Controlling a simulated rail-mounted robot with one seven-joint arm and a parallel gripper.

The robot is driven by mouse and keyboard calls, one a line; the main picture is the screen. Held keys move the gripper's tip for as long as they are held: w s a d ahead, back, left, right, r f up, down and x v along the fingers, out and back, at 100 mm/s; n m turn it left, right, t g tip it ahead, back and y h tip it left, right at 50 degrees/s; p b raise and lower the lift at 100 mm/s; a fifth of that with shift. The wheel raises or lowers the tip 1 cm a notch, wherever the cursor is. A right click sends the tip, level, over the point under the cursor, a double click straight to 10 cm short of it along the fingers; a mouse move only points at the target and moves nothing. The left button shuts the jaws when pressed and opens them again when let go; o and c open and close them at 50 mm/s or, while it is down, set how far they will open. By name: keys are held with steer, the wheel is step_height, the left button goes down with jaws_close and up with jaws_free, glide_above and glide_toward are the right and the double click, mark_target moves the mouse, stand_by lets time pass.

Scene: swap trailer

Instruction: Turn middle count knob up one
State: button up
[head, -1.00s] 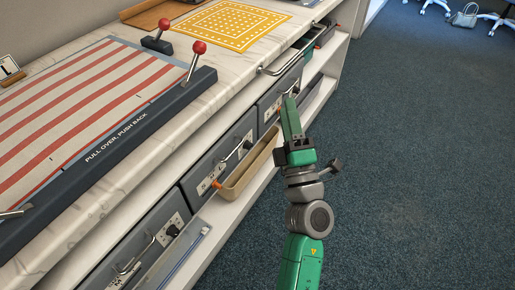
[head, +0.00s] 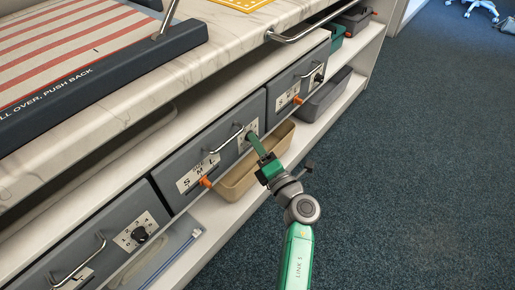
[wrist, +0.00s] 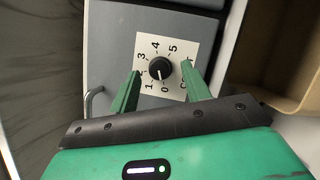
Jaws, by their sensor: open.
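The middle count knob (wrist: 160,69) is a round black dial on a white plate with printed numbers, on the front of the middle grey drawer (head: 224,150). Its white mark appears to point towards the 0. My gripper (wrist: 161,80) is open, with one green finger on each side of the knob. The fingertips reach about level with the knob; I cannot tell whether they touch it. In the head view my gripper (head: 254,142) is at the dial plate (head: 248,131) and hides most of the knob.
The near drawer has its own dial (head: 140,234), and the far drawer has another (head: 318,78). The middle drawer's handle (head: 228,140) and orange slider (head: 206,182) lie left of my gripper. A tan bin (head: 240,182) sits on the shelf below. Blue carpet is clear at right.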

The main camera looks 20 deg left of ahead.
steer(key=shift+w+a+r, duration=0.1)
steer(key=shift+w+a, duration=0.15)
steer(key=c, duration=1)
steer(key=shift+o, duration=0.2)
steer(key=m+h+p, duration=0.1)
steer(key=m+p, duration=0.1)
steer(key=p, duration=0.3)
steer(key=m+g+p, duration=0.1)
steer(key=m+p, duration=0.2)
steer(key=p, duration=0.2)
steer(key=r+m+h+p, duration=0.1)
steer(key=m+p, duration=0.2)
steer(key=p, duration=0.3)
steer(key=shift+g+h, duration=0.3)
steer(key=shift+f+p, duration=0.15)
steer(key=shift+p, duration=0.15)
